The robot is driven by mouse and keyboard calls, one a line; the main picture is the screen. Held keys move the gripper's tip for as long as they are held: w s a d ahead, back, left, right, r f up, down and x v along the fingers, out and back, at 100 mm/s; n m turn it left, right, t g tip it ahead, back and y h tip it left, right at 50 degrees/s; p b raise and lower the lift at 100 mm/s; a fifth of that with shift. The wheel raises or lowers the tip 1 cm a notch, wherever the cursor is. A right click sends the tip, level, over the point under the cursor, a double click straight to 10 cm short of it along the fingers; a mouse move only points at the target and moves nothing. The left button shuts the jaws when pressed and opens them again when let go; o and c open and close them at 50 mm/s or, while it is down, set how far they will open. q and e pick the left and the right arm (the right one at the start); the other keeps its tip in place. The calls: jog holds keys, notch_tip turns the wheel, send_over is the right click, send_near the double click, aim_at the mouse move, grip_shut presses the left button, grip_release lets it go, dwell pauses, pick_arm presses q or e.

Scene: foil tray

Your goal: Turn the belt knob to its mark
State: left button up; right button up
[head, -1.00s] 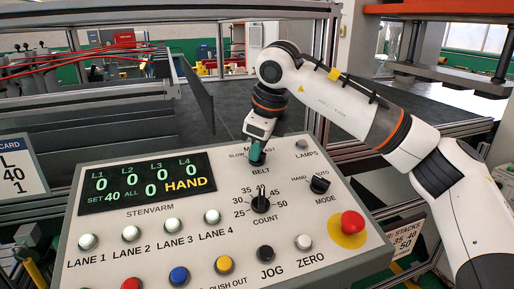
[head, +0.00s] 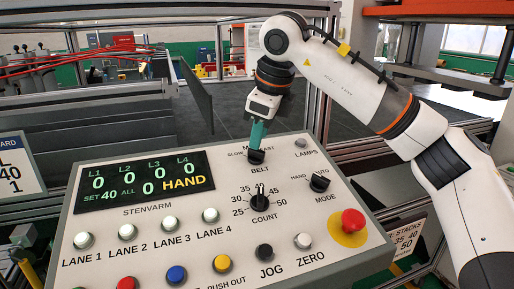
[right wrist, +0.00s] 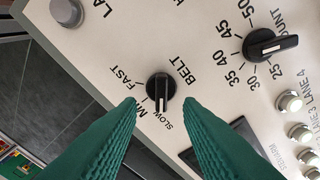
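The belt knob (head: 256,157) is a black knob with a white pointer line, at the top of the sloping control panel (head: 210,245). In the right wrist view the knob (right wrist: 160,88) sits just beyond and between the green fingertips, with a gap on both sides. Its white line points down the picture, toward the side where SLOW is printed; the mark label is partly covered by a finger. My right gripper (head: 257,146) is above the knob, open and empty; its fingers also show in the right wrist view (right wrist: 159,103). My left gripper is not in view.
The count knob (head: 261,202), mode knob (head: 319,183), red stop button (head: 352,222) and lamps button (head: 300,142) are nearby on the panel. A display (head: 142,184) reads HAND. Lane buttons (head: 169,224) line the lower left. A dark conveyor lies behind the panel.

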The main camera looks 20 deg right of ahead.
jog(key=b+v, duration=0.1)
jog(key=v, duration=0.7)
jog(key=shift+s, duration=0.1)
